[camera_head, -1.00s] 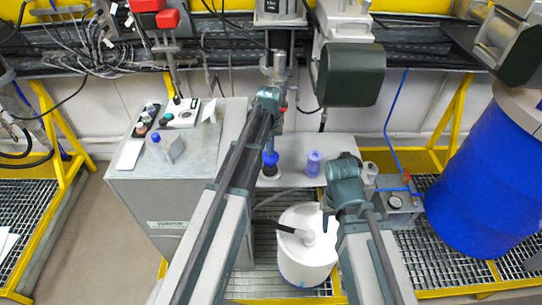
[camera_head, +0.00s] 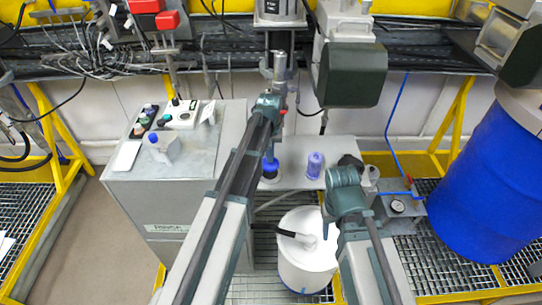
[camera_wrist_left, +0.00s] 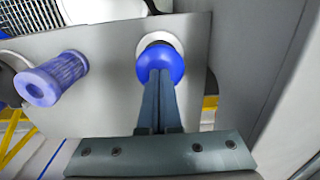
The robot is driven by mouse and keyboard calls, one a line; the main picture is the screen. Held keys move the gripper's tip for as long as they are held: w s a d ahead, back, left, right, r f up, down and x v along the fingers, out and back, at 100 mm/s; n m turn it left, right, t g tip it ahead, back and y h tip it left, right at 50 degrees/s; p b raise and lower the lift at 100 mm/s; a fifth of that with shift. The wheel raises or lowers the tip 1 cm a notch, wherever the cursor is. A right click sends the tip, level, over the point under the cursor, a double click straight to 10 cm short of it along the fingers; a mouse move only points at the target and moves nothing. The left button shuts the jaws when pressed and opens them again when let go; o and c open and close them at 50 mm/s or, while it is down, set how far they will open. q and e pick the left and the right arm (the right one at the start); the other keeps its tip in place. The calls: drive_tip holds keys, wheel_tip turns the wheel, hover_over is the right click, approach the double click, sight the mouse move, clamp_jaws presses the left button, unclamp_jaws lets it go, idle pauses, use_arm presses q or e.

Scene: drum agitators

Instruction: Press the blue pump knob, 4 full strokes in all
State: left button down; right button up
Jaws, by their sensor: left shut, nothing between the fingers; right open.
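The blue pump knob (camera_head: 270,163) stands on the grey shelf behind the white bucket. In the left wrist view the round knob (camera_wrist_left: 160,62) sits over a white ring in the grey plate. My left gripper (camera_wrist_left: 160,78) is shut and empty, its fingertips meeting the near side of the knob's top. In the head view my left arm covers much of the gripper.
The white bucket (camera_head: 307,262) is in front, between my arms. A grey cabinet (camera_head: 175,200) is at left, a blue drum (camera_head: 488,185) at right. A dark green motor housing (camera_head: 350,74) hangs above the shelf.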

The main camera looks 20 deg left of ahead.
use_arm(q)
drive_tip(key=shift+r+p, duration=2.15)
drive_tip(key=shift+r, duration=0.1)
drive_tip(key=shift+f, duration=0.15)
drive_tip(key=shift+f+b, duration=2.3)
drive_tip(key=shift+b, duration=0.15)
drive_tip(key=shift+r, duration=0.25)
drive_tip(key=shift+r+p, duration=2.15)
drive_tip(key=shift+p, duration=0.25)
drive_tip(key=shift+f, duration=0.1)
